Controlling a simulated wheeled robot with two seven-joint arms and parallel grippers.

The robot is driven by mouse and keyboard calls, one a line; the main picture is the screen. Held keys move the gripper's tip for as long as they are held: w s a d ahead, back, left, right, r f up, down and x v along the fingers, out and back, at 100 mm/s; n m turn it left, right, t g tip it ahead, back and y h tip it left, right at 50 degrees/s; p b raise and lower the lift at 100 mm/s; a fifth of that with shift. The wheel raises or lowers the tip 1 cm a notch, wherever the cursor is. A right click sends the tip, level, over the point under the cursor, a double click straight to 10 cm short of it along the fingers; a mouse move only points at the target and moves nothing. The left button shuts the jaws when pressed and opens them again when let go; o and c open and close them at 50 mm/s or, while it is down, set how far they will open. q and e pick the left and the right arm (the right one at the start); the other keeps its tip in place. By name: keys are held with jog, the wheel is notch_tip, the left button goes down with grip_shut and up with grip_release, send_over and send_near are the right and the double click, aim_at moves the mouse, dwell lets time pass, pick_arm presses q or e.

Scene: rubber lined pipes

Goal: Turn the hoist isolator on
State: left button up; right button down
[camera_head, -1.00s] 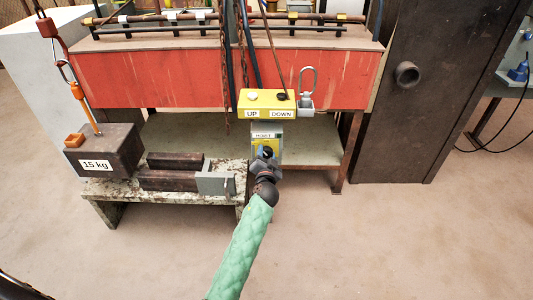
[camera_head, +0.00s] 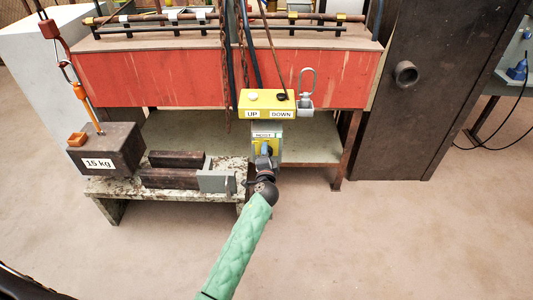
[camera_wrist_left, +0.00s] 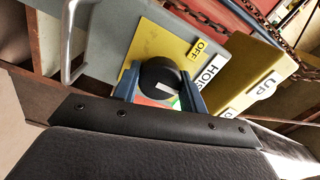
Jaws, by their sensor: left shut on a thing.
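The hoist isolator (camera_head: 267,130) is a grey box with a yellow face plate below the yellow UP/DOWN control box. In the left wrist view its yellow plate (camera_wrist_left: 160,45) carries an OFF label and a HOIST label. Its round black knob (camera_wrist_left: 160,78) has a short white mark. My left gripper (camera_head: 265,150) reaches the front of the isolator. In the left wrist view, its blue fingers (camera_wrist_left: 160,88) stand on either side of the knob, shut on it. The fingers partly hide the plate, and any ON label is not visible. My right gripper is not in view.
The UP/DOWN box (camera_head: 266,103) hangs just above the isolator, near chains and cables. A 15 kg block (camera_head: 107,147) stands on a low bench (camera_head: 112,191) at left, beside dark bars and a grey block (camera_head: 216,181). Open floor lies to the right.

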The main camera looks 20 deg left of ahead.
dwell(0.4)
pick_arm(q)
jog(key=o, duration=1)
jog(key=shift+s, duration=0.1)
jog(key=shift+b+v, duration=0.35)
jog(key=shift+v, duration=3.5)
